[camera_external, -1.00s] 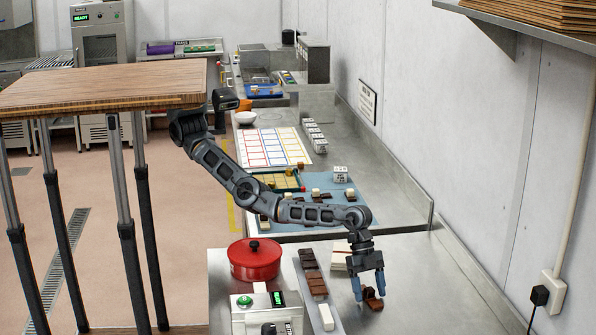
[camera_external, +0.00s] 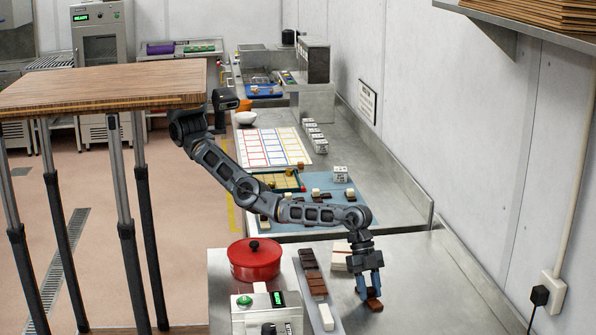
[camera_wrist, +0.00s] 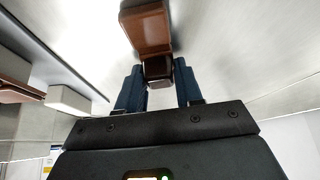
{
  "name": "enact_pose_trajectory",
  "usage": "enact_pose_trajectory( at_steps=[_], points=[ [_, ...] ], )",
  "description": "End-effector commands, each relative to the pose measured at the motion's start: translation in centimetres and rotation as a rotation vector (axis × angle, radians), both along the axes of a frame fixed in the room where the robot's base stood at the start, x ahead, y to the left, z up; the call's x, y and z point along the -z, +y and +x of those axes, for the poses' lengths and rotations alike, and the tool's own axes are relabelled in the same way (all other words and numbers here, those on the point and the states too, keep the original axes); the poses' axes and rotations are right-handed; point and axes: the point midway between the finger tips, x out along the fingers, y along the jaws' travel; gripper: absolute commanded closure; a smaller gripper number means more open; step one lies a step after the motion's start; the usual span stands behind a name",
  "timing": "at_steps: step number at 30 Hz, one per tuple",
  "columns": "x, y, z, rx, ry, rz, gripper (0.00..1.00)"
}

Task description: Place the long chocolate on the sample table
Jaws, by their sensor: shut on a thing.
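My gripper (camera_external: 370,295) is low over the steel table (camera_external: 420,290), pointing down at the right of the picture. Its blue fingers are shut on a dark brown chocolate (camera_wrist: 158,70), which shows between the fingertips in the wrist view. A lighter brown chocolate piece (camera_wrist: 147,30) shows just beyond it there. It also shows at the fingertips in the external view (camera_external: 375,305), at the table surface. The fingers partly hide the held piece, and I cannot tell whether the two browns are separate pieces.
A narrow tray (camera_external: 335,330) left of my gripper carries brown and white bars. A white block (camera_wrist: 70,100) shows left in the wrist view. A red lidded pot (camera_external: 254,262) stands further left. The steel to the right of my gripper is clear up to the wall.

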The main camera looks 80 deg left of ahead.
Motion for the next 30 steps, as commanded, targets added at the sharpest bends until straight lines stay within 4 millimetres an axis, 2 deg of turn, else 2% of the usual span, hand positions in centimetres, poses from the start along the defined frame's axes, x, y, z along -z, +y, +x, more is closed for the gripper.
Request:
enact_pose_trajectory(
  at_steps=[8,11,16,24,30],
  points=[
    [-0.6,0.0,0.1,0.000,-0.001,-0.001,1.00],
    [-1.6,0.0,0.1,0.000,-0.002,-0.001,1.00],
    [-4.5,-0.1,-0.1,0.000,-0.004,-0.001,1.00],
    [-7.9,-2.2,-6.2,0.002,-0.004,-0.001,1.00],
    [-9.9,-3.3,-9.2,0.001,-0.002,-0.001,1.00]
  ],
)
